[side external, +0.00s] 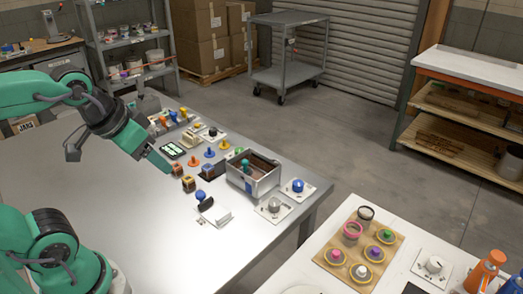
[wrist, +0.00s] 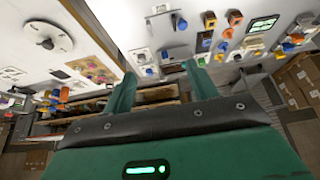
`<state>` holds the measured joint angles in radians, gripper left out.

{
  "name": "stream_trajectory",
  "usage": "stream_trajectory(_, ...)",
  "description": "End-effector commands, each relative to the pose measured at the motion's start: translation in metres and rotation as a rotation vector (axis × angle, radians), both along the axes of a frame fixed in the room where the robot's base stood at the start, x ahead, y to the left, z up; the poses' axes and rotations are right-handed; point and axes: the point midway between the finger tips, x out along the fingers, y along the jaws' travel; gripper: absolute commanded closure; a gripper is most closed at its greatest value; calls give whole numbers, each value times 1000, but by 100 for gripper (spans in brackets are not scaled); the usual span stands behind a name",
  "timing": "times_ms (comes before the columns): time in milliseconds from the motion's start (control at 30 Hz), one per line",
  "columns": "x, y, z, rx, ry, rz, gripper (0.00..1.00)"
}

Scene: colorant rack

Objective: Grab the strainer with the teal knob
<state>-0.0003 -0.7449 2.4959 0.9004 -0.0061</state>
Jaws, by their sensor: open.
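A teal knob (side external: 245,164) stands up inside an open grey metal box (side external: 262,187) on the metal table. What lies under the knob is hidden by the box wall, so I cannot see a strainer body. My gripper (side external: 166,165) is in the air over the table, left of the box and apart from it. In the wrist view my gripper (wrist: 160,74) shows two green fingers spread apart with nothing held between them. I cannot make out the teal knob in the wrist view.
Small blocks (side external: 188,183), coloured knobbed pieces (side external: 195,160) and a blue-knobbed plate (side external: 298,186) crowd around the box. A white table at lower right holds a wooden board (side external: 325,256) with several round coloured pieces. The left of the metal table (side external: 130,220) is clear.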

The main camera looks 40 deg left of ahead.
Motion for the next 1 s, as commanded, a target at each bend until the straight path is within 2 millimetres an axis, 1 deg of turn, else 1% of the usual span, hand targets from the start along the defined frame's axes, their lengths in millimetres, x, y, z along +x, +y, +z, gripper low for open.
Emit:
stream_trajectory(167,9,1,3,-20,17,43,42)
stream_trajectory(367,34,4,10,-70,57,154,42)
stream_trajectory(533,63,7,14,-122,100,283,42)
stream_trajectory(700,95,11,13,-172,141,416,42)
stream_trajectory(867,124,16,7,-214,179,545,42)
stream_trajectory(1000,150,20,-1,-246,211,658,42)
